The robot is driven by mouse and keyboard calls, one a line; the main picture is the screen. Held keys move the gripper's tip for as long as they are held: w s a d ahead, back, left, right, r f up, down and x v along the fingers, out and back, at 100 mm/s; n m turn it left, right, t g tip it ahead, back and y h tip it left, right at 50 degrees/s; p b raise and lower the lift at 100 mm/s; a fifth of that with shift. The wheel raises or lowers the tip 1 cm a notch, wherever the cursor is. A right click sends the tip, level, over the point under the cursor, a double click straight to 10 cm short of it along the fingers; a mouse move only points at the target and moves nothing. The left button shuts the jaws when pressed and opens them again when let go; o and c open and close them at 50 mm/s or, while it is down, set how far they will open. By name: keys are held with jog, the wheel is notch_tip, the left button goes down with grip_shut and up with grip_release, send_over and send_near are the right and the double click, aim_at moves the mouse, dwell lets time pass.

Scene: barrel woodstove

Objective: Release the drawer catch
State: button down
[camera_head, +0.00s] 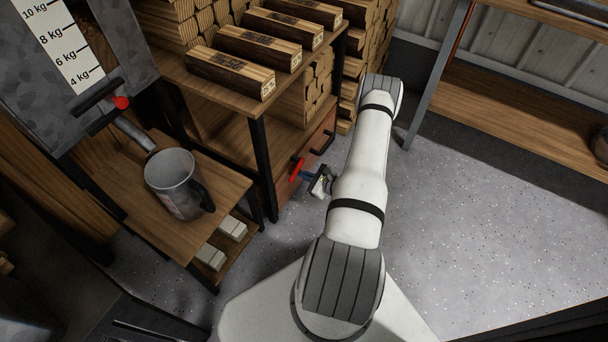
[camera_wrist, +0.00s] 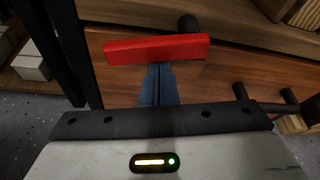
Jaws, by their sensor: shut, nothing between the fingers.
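The red drawer catch (camera_head: 297,169) is a bar on the front of a wooden drawer (camera_head: 316,150) low in the shelf unit. In the wrist view the red catch (camera_wrist: 157,49) lies nearly level across the drawer front (camera_wrist: 225,75). A black drawer handle (camera_head: 323,143) is to its right. My gripper (camera_head: 305,175) is shut, with its blue fingers (camera_wrist: 158,82) together and their tips at the lower edge of the catch. Nothing shows between the fingers. I cannot tell whether the tips touch the catch.
A metal mug (camera_head: 174,184) stands on a low wooden shelf to the left, under a hopper with a kg scale (camera_head: 65,45). Firewood logs (camera_head: 258,45) lie on the shelf above the drawer. A black shelf post (camera_wrist: 62,50) stands close left of my fingers. The floor (camera_head: 480,230) at right is clear.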

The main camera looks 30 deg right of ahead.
notch_tip(320, 180, down, 4)
jog(key=b, duration=0.4)
jog(key=d+p+v, duration=0.1)
jog(key=p+v, duration=0.3)
jog(key=v, duration=0.6)
jog(key=shift+w, duration=0.25)
jog(key=shift+r, duration=0.2)
jog(key=w+a+r+n+g+y+p, duration=0.1)
jog(key=a+r+n+g+y+p, duration=0.3)
jog(key=r, duration=1)
jog(key=w+a+r+n+g+h+p, duration=0.1)
jog(key=w+a+r+n+g+p, duration=0.3)
jog(key=r, duration=0.9)
jog(key=s+a+r+n+g+y+p, duration=0.15)
jog(key=a+r+n+p, duration=0.55)
jog(key=r, duration=0.7)
jog(key=s+a+r+n+h+p, duration=0.3)
jog(key=s+r+n+p, duration=0.1)
jog(key=r, duration=0.8)
jog(key=s+a+r+n+h+p, duration=0.3)
jog(key=s+r+n+p, duration=0.1)
jog(key=r, duration=0.8)
jog(key=s+a+r+n+g+h+p, duration=0.1)
jog(key=s+a+r+n+h+p, duration=0.3)
jog(key=r, duration=0.8)
jog(key=s+n+p, duration=0.1)
jog(key=s+p, duration=0.1)
jog(key=p, duration=0.1)
jog(key=shift+s, duration=0.2)
